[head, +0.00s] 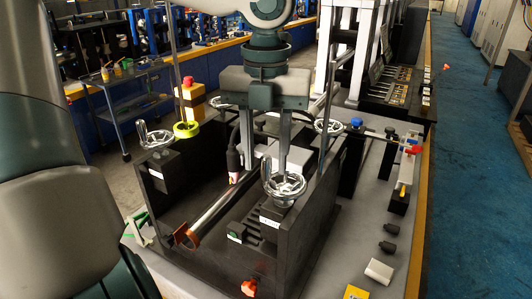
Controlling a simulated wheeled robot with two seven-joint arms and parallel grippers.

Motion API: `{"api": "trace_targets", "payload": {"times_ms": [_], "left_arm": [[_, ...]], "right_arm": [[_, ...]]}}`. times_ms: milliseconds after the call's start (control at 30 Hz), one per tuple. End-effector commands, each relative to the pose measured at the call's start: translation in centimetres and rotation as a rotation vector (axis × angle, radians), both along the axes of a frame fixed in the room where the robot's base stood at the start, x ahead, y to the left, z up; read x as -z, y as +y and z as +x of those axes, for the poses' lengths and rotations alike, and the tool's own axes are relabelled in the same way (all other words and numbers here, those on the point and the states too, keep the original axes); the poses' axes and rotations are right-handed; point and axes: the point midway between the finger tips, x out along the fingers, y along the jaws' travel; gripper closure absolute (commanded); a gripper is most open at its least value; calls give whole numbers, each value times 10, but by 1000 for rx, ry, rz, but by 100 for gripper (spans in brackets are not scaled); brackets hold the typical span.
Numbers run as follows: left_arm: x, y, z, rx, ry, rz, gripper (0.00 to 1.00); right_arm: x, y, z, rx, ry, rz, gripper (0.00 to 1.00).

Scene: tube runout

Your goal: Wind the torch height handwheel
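Three spoked metal handwheels show on the dark machine: a front one (285,185) on the near right block, a left one (155,138) on the left block, and a back right one (328,127). Their labels are too small to read, so I cannot tell which sets torch height. A torch (234,160) with a pink tip hangs above a metal tube (213,207). My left gripper (265,172) points down over the machine, its fingers apart. Its right finger reaches down at the front handwheel; I cannot tell whether they touch. My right gripper is out of view.
A dark side wall (312,215) stands right of the tube. A yellow box with a red button (188,90) and a yellow-green ring (186,129) stand behind. Small blocks lie on the grey bench (335,270) at right. A blue cart (125,100) is at back left.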

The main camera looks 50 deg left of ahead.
Motion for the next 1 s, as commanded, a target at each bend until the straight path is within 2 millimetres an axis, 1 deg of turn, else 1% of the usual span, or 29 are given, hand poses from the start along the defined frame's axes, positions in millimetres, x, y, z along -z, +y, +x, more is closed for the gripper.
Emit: {"api": "trace_targets", "payload": {"times_ms": [167,267,800,1000], "left_arm": [[-2,0,0,0,-1,1,64],[-7,0,0,0,-2,1,64],[-51,0,0,-1,-2,1,64],[-60,0,0,0,-1,0,64]], "right_arm": [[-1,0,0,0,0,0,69],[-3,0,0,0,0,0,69],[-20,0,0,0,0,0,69],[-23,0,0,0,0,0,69]]}}
